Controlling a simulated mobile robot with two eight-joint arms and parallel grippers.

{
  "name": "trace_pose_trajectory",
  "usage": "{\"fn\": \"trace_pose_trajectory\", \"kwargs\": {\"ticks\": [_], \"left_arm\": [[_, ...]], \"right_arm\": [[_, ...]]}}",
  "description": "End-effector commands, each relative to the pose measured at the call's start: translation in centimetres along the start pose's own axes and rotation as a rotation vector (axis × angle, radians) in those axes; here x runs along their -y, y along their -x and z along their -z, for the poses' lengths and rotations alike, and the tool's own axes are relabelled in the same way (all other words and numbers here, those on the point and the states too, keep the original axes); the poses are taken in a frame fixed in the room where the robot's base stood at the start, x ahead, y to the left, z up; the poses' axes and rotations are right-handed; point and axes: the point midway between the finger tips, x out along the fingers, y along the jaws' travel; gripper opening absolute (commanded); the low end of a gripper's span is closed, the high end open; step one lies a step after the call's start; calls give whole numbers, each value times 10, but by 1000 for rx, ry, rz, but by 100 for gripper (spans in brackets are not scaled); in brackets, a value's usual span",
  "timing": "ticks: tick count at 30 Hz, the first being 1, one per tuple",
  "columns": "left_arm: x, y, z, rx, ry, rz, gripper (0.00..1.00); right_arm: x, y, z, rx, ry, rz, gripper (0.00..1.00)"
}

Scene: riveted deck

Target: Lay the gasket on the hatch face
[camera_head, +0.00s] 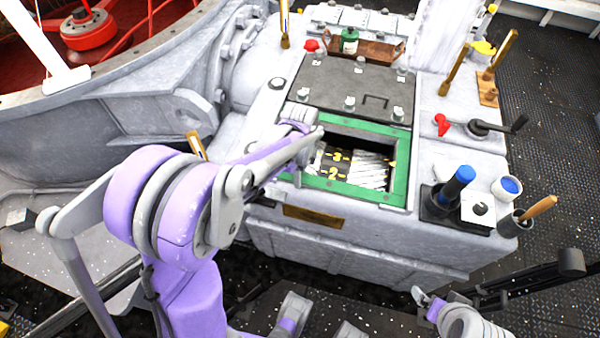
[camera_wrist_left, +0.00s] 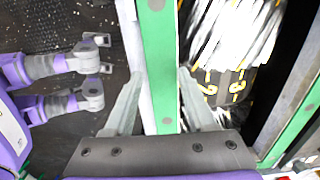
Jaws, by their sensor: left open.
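A green rectangular frame (camera_head: 400,178), which looks like the gasket, surrounds the open hatch on the grey machine housing. Its near strip also shows in the left wrist view (camera_wrist_left: 156,48), with small dark spots along it. I cannot tell whether a separate hatch face lies under it. My left gripper (camera_wrist_left: 160,75) is open, its fingers on either side of a green strip, with no visible grip. In the head view my left arm hides the frame's left corner and most of that gripper. A grey and purple part of mine at the lower right may be my right gripper (camera_head: 428,302); its jaws are unclear.
Inside the hatch are pale ribbed parts and a dark band with yellow numbers (camera_head: 336,163). A grey bolted cover plate (camera_head: 355,85) lies behind the opening. A blue-handled tool (camera_head: 458,185), a cup with a wooden handle (camera_head: 515,222) and a crank (camera_head: 490,127) stand right.

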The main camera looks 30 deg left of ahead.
Motion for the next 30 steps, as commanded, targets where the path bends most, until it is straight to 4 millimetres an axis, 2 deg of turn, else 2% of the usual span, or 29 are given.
{"fn": "trace_pose_trajectory", "kwargs": {"ticks": [4,8,15,21,25,30], "left_arm": [[3,0,0,-1,0,9,82],[2,13,0,-1,0,7,82],[-1,62,0,0,0,6,82],[-2,96,0,0,1,5,82],[-3,107,0,0,1,5,82],[-3,110,0,0,1,4,82]], "right_arm": [[0,0,0,0,0,0,100],[0,2,1,-1,0,0,100],[0,10,6,-3,0,0,100],[0,14,8,-5,0,0,100],[0,14,8,-5,0,0,100],[0,15,8,-5,0,0,100]]}}
